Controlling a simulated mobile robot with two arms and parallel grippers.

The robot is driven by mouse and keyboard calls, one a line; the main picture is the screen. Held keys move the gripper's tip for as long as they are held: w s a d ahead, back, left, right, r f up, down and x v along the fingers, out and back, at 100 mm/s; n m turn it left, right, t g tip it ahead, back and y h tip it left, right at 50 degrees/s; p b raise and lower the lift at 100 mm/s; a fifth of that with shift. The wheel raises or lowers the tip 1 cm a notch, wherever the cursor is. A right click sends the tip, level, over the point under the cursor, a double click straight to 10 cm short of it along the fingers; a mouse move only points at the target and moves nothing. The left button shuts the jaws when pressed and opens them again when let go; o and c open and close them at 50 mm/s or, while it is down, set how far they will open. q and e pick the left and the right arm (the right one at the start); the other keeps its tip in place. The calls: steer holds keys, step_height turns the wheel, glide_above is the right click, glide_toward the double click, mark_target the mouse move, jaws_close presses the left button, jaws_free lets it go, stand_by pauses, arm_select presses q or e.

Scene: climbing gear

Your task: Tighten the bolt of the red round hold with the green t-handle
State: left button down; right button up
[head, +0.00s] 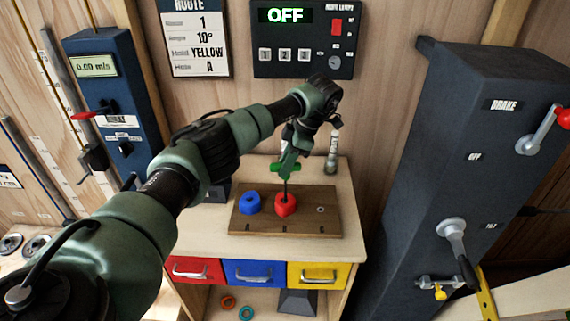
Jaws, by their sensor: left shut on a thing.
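The red round hold (286,207) sits at the middle place of a wooden board (256,226) on the cabinet top. My left gripper (288,161) comes down from above and is shut on the green t-handle (278,168). The t-handle's dark shaft points down and its lower end meets the top of the red hold. The bolt itself is hidden at this size. My right gripper is not in view.
A blue hold (250,203) sits left of the red one, and an empty hole (320,209) is at the right. A bottle or marker (333,152) stands behind. Red, blue and yellow drawers (318,275) are below. A dark brake column (440,170) stands right, a blue metering box (118,110) left.

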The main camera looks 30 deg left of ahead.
arm_select(q)
steer(key=n, duration=0.2)
steer(key=shift+f+n+g+h+b, duration=0.1)
steer(key=shift+n+g+h+b, duration=0.25)
steer(key=shift+n+g+h, duration=0.05)
steer(key=shift+n+h+b, duration=0.4)
steer(key=shift+n+b, duration=0.15)
steer(key=shift+n, duration=0.65)
steer(key=shift+r+p, duration=0.9)
steer(key=shift+r, duration=0.25)
